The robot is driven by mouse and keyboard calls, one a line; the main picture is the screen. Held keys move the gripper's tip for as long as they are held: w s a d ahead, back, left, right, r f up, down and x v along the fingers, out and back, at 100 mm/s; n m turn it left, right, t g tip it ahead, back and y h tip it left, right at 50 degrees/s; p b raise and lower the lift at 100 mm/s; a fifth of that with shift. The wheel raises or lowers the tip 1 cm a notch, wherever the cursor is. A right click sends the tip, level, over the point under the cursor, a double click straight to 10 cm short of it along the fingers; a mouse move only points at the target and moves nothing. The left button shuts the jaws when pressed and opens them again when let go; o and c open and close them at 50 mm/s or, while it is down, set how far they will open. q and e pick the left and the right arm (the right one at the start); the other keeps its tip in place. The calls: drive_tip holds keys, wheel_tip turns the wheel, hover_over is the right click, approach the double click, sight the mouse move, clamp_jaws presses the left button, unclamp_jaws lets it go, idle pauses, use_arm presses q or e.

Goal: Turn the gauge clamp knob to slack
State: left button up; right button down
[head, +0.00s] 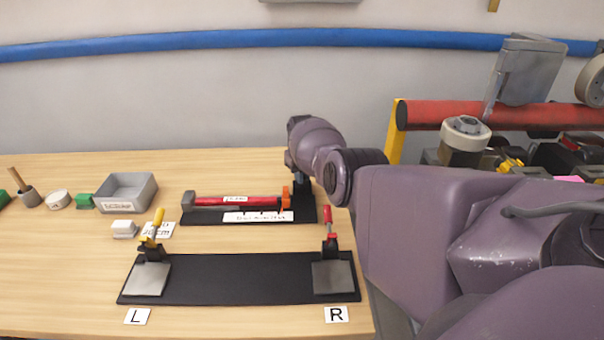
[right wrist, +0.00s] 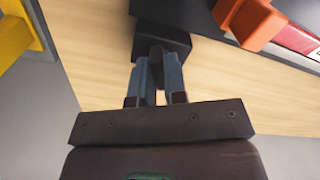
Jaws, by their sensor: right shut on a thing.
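The gauge (head: 240,216) is a black base on the table with a red bar (head: 235,201) and an orange clamp piece (head: 286,198) near its right end. The orange piece also shows at the top right of the right wrist view (right wrist: 252,22). In that view my right gripper (right wrist: 158,58) is shut on a dark block-like part, seemingly the clamp knob (right wrist: 162,36), beside the gauge's end. The knob's mark and turn angle cannot be read. In the head view my right wrist hides the fingertips and knob. My left gripper is not in view.
In front lies a black board (head: 240,279) with a yellow-handled clamp (head: 153,235) and a red-handled clamp (head: 330,235). A grey tray (head: 127,208) and small blocks stand left. The table's right edge is close to my right arm.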

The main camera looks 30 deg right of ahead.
drive_tip(key=n, duration=0.5)
drive_tip(key=shift+r+n, duration=0.1)
drive_tip(key=shift+n, duration=0.2)
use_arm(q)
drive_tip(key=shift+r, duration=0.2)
use_arm(e)
drive_tip(key=n, duration=0.5)
drive_tip(key=shift+w, duration=0.1)
drive_tip(key=shift+n, duration=0.3)
drive_tip(key=c, duration=1.2)
unclamp_jaws()
drive_tip(key=shift+o, duration=0.2)
wheel_tip(320, 180, up, 3)
drive_tip(key=p, duration=0.3)
drive_tip(key=shift+r, duration=0.35)
wheel_tip(320, 180, up, 6)
drive_tip(key=shift+f, duration=0.2)
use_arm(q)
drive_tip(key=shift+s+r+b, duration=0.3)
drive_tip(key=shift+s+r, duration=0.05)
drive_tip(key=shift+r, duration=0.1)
use_arm(e)
drive_tip(key=shift+r, duration=0.75)
